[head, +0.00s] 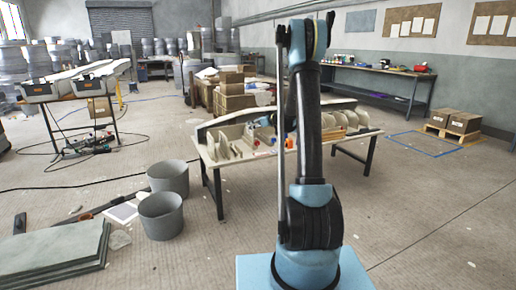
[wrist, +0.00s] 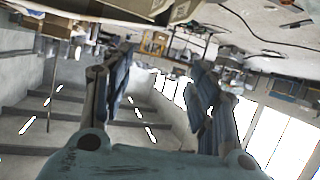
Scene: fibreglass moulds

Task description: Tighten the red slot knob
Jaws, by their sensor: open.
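I cannot make out the red slot knob for certain. Small red and orange spots show among pale curved parts on the work table (head: 222,163) in the head view, too small to identify. My arm stands upright in front of that table and hides its middle. My gripper (wrist: 162,60) shows in the wrist view with its two dark fingers spread apart and nothing between them. Its fingers are not clearly visible in the head view. The wrist view is turned over, with the far workshop near its top, and shows no clear knob.
Two grey buckets (head: 161,216) stand on the floor left of the table. Grey slabs (head: 52,258) lie at the lower left. Cardboard boxes (head: 245,101) are stacked behind the table. A long bench (head: 378,86) lines the right wall. Floor at the right is mostly clear.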

